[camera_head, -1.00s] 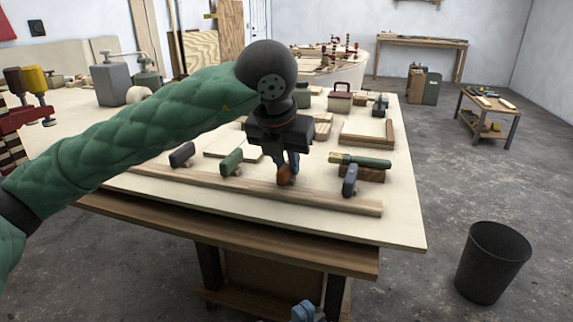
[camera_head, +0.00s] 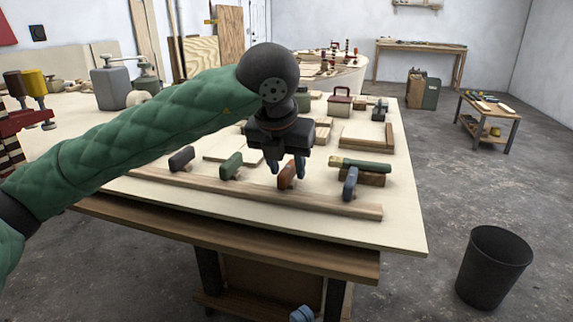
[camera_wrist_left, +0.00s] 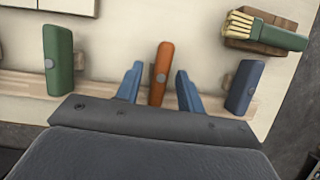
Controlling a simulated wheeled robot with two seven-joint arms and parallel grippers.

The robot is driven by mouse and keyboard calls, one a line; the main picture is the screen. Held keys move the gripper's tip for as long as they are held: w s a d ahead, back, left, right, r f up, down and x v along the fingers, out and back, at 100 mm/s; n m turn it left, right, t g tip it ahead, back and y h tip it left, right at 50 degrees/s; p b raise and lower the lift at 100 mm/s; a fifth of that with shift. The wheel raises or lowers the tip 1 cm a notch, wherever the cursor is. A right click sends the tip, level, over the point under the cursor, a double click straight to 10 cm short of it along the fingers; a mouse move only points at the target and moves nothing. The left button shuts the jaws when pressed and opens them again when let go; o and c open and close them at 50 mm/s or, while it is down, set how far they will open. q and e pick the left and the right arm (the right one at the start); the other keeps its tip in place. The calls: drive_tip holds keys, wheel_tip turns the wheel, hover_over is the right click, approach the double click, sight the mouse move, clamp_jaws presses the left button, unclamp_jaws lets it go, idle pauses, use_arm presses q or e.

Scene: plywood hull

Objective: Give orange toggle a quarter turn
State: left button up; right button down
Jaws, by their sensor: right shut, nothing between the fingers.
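The orange toggle (camera_head: 286,176) sits on the wooden strip (camera_head: 325,202) near the board's front edge, between the green toggle (camera_head: 231,166) and the blue-grey toggle (camera_head: 350,184). In the left wrist view the orange toggle (camera_wrist_left: 161,72) runs lengthwise up the picture, across the strip, leaning slightly right at its top. My left gripper (camera_head: 286,167) is open just above and behind it. In the wrist view its blue fingers (camera_wrist_left: 159,88) stand on either side of the toggle, with gaps on both sides. My right gripper (camera_head: 303,313) shows only as a blue tip at the bottom edge, shut and empty.
A dark grey toggle (camera_head: 181,158) is at the strip's left. A brush (camera_head: 360,164) lies on a wood block behind the blue-grey toggle. A wooden frame (camera_head: 367,140) lies farther back. A black bin (camera_head: 492,266) stands on the floor at right.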

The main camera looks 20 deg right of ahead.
sight(281, 175)
use_arm(q)
drive_tip(key=shift+p+v, duration=0.4)
drive_tip(key=shift+v, duration=3.5)
